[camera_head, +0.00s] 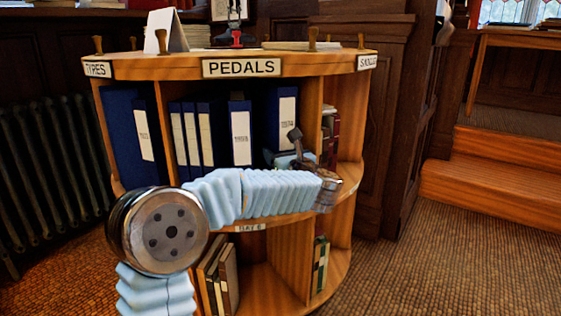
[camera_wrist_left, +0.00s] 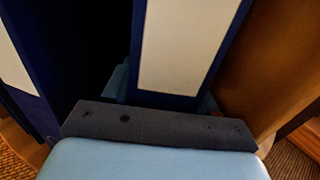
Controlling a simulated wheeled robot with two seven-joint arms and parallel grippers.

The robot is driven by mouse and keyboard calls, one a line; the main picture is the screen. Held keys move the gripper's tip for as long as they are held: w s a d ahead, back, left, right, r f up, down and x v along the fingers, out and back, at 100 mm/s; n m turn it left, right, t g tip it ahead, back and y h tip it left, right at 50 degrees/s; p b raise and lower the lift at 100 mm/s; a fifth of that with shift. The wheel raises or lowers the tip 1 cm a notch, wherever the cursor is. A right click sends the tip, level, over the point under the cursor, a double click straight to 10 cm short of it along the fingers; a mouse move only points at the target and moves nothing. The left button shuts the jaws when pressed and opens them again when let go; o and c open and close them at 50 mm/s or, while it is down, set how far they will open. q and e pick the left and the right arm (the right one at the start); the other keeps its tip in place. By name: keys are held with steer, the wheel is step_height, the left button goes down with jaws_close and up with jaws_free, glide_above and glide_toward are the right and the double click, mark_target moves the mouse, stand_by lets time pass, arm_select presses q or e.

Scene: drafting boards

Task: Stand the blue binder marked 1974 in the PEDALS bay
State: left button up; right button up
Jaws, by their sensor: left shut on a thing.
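The PEDALS bay (camera_head: 240,93) is the middle upper bay of a curved wooden bookcase. A blue binder (camera_head: 272,113) with a pale spine label is upright at the bay's right side, beside the wooden divider. My left gripper (camera_head: 290,158) is shut on this binder's lower part; in the left wrist view the fingers (camera_wrist_left: 162,97) sit on both sides of the binder (camera_wrist_left: 192,40). My arm hides its foot, so I cannot tell whether it touches the shelf. No 1974 is readable on its label. My right gripper is not in view.
Several other blue binders (camera_head: 205,135) stand to the left in the same bay, one (camera_head: 240,130) nearest the held binder with a dark gap between. The right divider (camera_head: 311,105) is close. Another binder (camera_head: 125,135) stands in the TYPES bay. Wooden steps (camera_head: 490,180) are at right.

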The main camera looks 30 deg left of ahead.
arm_select(q)
step_height(320, 180, down, 2)
steer(key=shift+f+b, duration=0.15)
steer(key=shift+b, duration=0.15)
steer(key=o, duration=1.5)
